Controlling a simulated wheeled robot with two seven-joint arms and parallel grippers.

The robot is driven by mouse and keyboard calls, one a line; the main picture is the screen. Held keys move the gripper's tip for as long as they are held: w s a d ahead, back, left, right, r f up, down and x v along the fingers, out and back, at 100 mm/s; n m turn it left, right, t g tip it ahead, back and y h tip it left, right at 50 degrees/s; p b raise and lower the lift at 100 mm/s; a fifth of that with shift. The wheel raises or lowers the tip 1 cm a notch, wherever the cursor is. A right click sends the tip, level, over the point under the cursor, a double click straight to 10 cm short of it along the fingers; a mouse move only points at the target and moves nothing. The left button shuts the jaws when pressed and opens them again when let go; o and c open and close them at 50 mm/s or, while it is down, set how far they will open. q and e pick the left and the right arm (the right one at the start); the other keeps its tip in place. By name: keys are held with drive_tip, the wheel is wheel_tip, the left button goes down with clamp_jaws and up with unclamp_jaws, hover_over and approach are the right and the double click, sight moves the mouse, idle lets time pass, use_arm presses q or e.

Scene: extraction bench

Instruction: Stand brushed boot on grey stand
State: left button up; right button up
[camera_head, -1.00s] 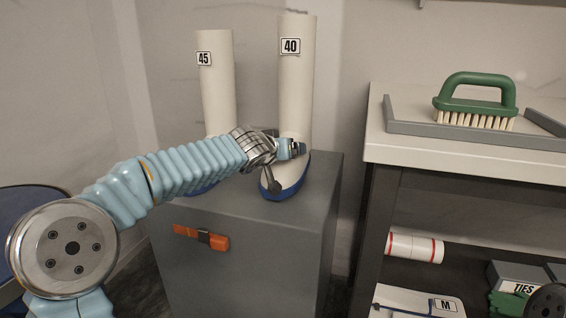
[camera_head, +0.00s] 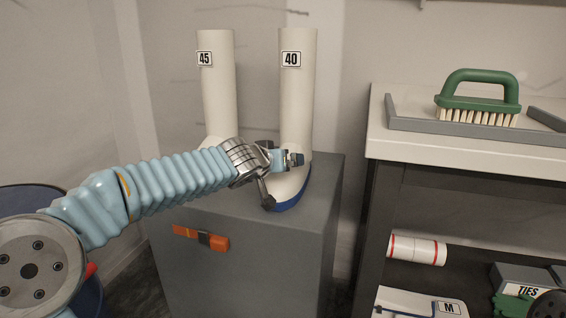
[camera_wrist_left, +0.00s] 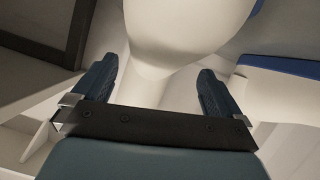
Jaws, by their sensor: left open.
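The boot labelled 40 (camera_head: 296,105), white with a blue sole, is upright on the right part of the grey stand (camera_head: 275,260). Its sole appears to rest on the top, though the contact is partly hidden. My left gripper (camera_head: 293,159) is at its lower shaft, in front of it. In the left wrist view my left gripper (camera_wrist_left: 157,85) is open, with a white boot surface (camera_wrist_left: 180,30) between and beyond its fingers. A second white boot labelled 45 (camera_head: 217,90) stands to the left on the stand, its foot hidden by my arm.
An orange-and-black strap (camera_head: 187,231) is on the stand's front. To the right, a bench (camera_head: 420,150) carries a grey tray (camera_head: 410,130) with a green brush (camera_head: 480,100). Below are a white roll (camera_head: 415,249) and a box marked TIES (camera_head: 515,275).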

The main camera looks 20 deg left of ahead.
use_arm(q)
drive_tip(key=v, duration=0.7)
drive_tip(key=shift+s+r+p, duration=0.2)
drive_tip(key=shift+s+p, duration=0.05)
drive_tip(key=shift+p, duration=0.15)
drive_tip(key=shift+s+a, duration=0.1)
drive_tip(key=shift+s, duration=0.05)
